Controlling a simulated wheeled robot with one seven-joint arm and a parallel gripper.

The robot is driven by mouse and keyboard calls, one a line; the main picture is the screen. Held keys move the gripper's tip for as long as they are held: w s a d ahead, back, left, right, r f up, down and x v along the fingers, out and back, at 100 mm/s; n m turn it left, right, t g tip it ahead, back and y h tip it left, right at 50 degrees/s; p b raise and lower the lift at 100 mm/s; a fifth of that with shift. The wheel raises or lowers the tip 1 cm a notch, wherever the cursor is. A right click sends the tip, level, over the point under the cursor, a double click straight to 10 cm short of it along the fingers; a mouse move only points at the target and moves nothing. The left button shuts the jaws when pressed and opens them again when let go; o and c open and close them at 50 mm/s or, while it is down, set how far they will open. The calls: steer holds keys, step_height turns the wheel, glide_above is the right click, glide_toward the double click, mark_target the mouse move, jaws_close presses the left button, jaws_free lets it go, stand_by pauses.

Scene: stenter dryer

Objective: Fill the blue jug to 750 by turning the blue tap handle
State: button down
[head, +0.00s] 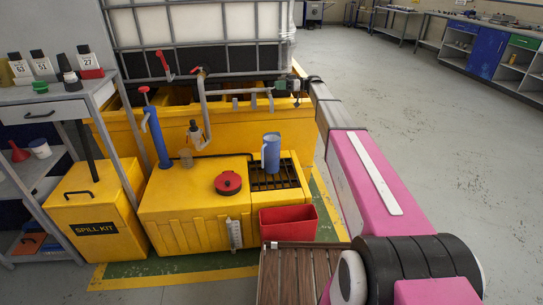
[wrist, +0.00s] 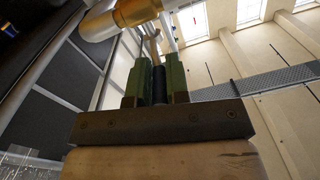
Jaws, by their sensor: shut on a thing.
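The blue jug (head: 271,154) stands upright on the dark grate of the yellow sump, below the row of taps. Its scale and fill level are too small to read. My gripper (head: 283,86) is at the right end of the tap pipe, above and slightly right of the jug. In the wrist view its green fingers (wrist: 156,82) are shut on a dark, upright tap handle (wrist: 158,86); its blue colour is not clear. A brass-coloured fitting (wrist: 137,11) is just beyond the fingertips. In the head view the held handle is too small to make out.
A caged white tank (head: 200,25) stands behind. A yellow spill kit box (head: 92,210) stands left. Open floor (head: 420,130) is at right.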

steer(key=c, duration=1.1)
jaws_free()
steer(key=shift+w+a, duration=0.1)
steer(key=shift+w, duration=0.05)
steer(key=v, duration=1.1)
